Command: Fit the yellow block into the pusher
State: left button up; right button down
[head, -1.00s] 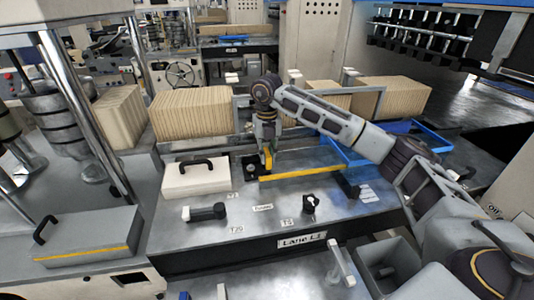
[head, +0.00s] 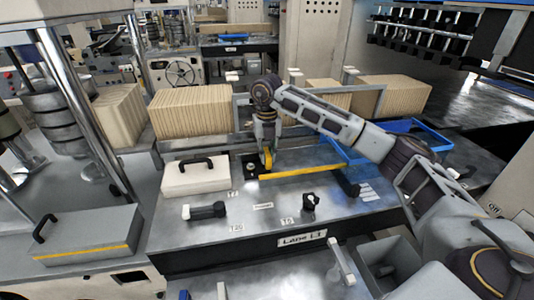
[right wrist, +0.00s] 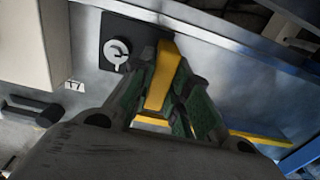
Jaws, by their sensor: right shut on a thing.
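The yellow block (right wrist: 162,75) is clasped between the green-padded fingers of my right gripper (right wrist: 165,85), one on each side, and its end sticks out past them. In the head view, my right gripper (head: 266,148) points down with the block (head: 267,160) at its tips. The block is just right of a black square plate (right wrist: 116,46) with a round silver fitting. The plate also shows in the head view (head: 251,168). I cannot tell for sure which part is the pusher, or whether the block touches anything below. My left gripper is not in view.
A yellow-edged bar (head: 302,172) runs right from beside the block. A white box (head: 195,178) with a black handle stands left. A black-handled lever (head: 206,211) and a small knob (head: 310,203) are in front. Upright kraft stacks (head: 192,112) stand behind a rail.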

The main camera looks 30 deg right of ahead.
jog(key=shift+f, duration=0.6)
dwell(1.8)
jog(key=c, duration=1.3)
grip_release()
jog(key=shift+r, duration=0.15)
jog(key=shift+r, duration=5.85)
